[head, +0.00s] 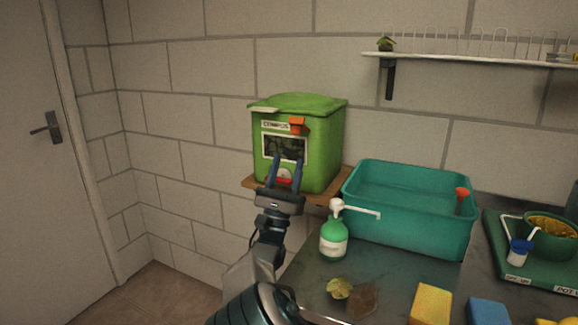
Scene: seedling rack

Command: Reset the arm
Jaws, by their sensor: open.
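My gripper (284,172) is open and empty, with its two fingers pointing up in front of the green compost bin (332,150). The fingers overlap the lower front of the bin in the picture; I cannot tell whether they touch it. My arm reaches up from the bottom of the picture. The bin has a closed-looking green lid, a label, a dark window and an orange part on its front. It stands on a wooden shelf (325,199) by the wall.
A teal tub (410,222) and a green pump bottle (334,238) stand on the dark counter (310,268). Yellowish and brown leaves (340,288), a yellow block (431,304) and a blue block (489,312) lie nearer. A wall rack (470,57) is upper right. Floor at left is clear.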

